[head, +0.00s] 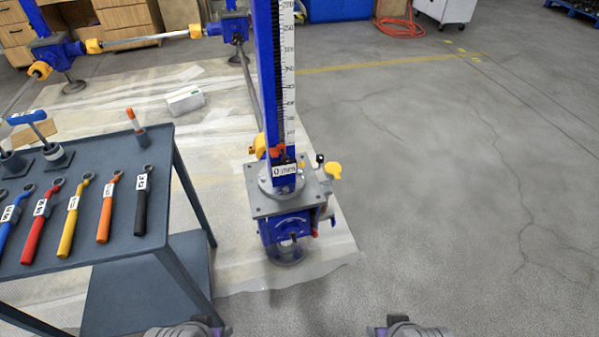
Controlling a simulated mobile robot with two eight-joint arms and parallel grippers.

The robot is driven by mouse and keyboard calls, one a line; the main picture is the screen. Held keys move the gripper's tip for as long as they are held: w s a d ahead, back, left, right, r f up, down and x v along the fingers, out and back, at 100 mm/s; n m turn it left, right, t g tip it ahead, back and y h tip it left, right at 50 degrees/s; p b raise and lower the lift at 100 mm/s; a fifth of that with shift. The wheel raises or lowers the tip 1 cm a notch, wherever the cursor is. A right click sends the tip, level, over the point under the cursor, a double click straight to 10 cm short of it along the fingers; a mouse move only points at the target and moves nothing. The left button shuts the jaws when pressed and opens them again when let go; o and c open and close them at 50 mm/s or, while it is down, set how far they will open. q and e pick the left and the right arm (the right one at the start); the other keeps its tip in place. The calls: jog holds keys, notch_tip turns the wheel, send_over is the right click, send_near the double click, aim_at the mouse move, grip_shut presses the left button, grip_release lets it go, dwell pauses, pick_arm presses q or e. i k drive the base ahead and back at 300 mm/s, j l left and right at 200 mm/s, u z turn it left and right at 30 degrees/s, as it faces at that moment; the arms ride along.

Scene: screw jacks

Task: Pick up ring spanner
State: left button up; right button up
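Several ring spanners lie side by side on the grey table at the left, with their ring ends toward the far side. From left to right they have a blue (10,222), red (39,222), yellow (72,218), orange (108,208) and black (143,203) handle. Each carries a white label; the marks are too small to read surely. Only grey and purple parts of my two arms show at the bottom edge. My gripper fingers are not visible, and no spanner is held.
The grey table (190,190) has a lower shelf. A blue T-handled tool (38,125) and an orange-tipped rod in a holder (135,125) stand at its back. A blue screw jack (285,225) with a tall scale stands right of it. The floor farther right is clear.

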aim_at(64, 250)
jog(key=u, duration=1.7)
jog(key=i+j, duration=0.55)
jog(key=z, duration=0.4)
jog(key=i+j+z, duration=0.1)
jog(key=z, duration=0.3)
jog(key=j+z, duration=0.15)
jog(key=z, duration=0.3)
jog(key=i+j+z, duration=0.1)
jog(key=z, duration=0.3)
